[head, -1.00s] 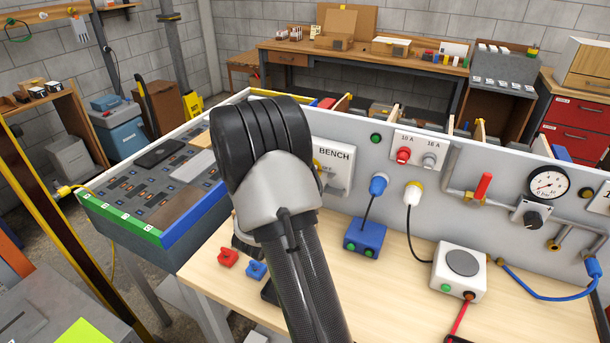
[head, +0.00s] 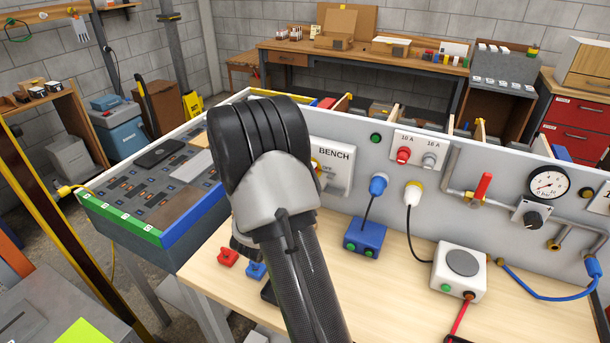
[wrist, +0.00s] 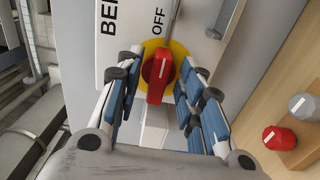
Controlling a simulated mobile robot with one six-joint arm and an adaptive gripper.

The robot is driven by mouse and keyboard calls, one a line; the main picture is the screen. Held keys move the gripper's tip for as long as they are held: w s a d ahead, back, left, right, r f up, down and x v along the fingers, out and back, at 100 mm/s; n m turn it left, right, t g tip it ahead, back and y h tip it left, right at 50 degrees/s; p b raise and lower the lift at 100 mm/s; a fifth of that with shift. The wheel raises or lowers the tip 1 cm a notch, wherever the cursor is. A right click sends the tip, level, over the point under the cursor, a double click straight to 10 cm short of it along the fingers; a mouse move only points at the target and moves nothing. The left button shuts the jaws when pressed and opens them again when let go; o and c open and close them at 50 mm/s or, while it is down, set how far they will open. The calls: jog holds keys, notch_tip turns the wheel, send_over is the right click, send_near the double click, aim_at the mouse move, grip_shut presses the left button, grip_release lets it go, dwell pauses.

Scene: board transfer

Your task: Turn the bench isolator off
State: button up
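The bench isolator is a white box labelled BENCH (head: 334,172) on the grey panel, partly hidden behind my arm in the head view. In the wrist view its red knob (wrist: 157,80) sits on a yellow disc, with an OFF label (wrist: 158,18) above it. The knob's grip runs roughly up and down the picture, with a white mark near its upper part. My gripper (wrist: 160,78) is open, its two blue-padded fingers on either side of the knob. A gap shows at each side. In the head view the fingers are hidden behind my wrist.
Red and grey knobs (head: 404,155) stand right of the isolator. Blue (head: 379,185) and yellow-white (head: 413,193) plugs, a red valve handle (head: 483,186) and a gauge (head: 549,184) line the panel. A blue box (head: 365,237) and a white unit (head: 459,272) sit on the bench.

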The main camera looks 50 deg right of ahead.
jog(key=v, duration=1.1)
jog(key=shift+a, duration=0.25)
jog(key=shift+s, duration=0.1)
jog(key=shift+r, duration=0.1)
jog(key=s+a+r+m+g+y, duration=0.2)
jog(key=s+a+m+g+y, duration=0.15)
jog(key=s, duration=0.45)
jog(key=s+a+r+m+g+y, duration=0.2)
jog(key=s+r+g+y, duration=0.15)
jog(key=s, duration=0.55)
jog(key=a+r+n+t+y, duration=0.1)
jog(key=a+t+y, duration=0.5)
jog(key=a, duration=1.6)
jog(key=s+n+y, duration=0.1)
jog(key=y, duration=0.3)
jog(key=shift+r+t, duration=0.3)
jog(key=shift+n, duration=0.25)
